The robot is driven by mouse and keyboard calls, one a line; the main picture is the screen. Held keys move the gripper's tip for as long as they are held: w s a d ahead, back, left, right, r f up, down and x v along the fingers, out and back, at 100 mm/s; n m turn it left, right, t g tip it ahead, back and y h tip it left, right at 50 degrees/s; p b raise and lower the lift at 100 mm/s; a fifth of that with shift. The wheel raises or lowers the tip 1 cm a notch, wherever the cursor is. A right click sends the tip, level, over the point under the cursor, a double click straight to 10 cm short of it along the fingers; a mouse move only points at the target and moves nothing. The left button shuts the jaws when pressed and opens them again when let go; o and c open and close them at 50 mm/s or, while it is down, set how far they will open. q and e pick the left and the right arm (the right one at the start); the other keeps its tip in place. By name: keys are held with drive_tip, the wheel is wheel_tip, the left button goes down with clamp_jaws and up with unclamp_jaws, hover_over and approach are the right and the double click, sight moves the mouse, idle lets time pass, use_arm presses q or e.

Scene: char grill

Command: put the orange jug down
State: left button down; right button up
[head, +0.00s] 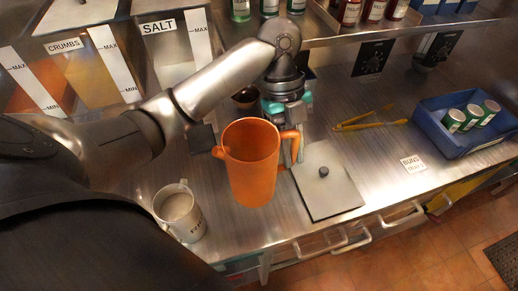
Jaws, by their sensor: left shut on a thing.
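The orange jug (252,168) is in the middle of the head view, upright or slightly tilted, in front of my left gripper (291,140). Its handle is on the right side, by the gripper's grey finger, and a spout is on its left. My left gripper is shut on the jug, and the jug hides part of the fingers. I cannot tell whether the jug's base touches the steel counter (350,146). My right gripper is not in view.
A flat square lid (327,193) with a dark knob lies right of the jug. A white pitcher (179,213) stands front left. Yellow tongs (371,119) and a blue bin (483,140) with green-and-white cans are farther right. Labelled ingredient bins (108,60) stand at the left.

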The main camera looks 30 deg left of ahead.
use_arm(q)
drive_tip(key=shift+w+r+m+g+y, duration=0.2)
drive_tip(key=shift+m+g+y, duration=0.1)
drive_tip(key=shift+m, duration=0.3)
wheel_tip(320, 180, down, 20)
drive_tip(key=shift+s+r+b, duration=0.1)
drive_tip(key=shift+s+b, duration=0.05)
drive_tip(key=shift+b, duration=0.8)
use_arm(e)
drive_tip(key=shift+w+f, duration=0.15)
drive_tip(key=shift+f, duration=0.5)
use_arm(q)
drive_tip(key=shift+f, duration=0.2)
drive_tip(key=c, duration=0.8)
unclamp_jaws()
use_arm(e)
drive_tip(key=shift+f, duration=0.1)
use_arm(q)
drive_tip(key=shift+r, duration=0.3)
drive_tip(key=v, duration=1.2)
drive_tip(key=shift+f, duration=0.1)
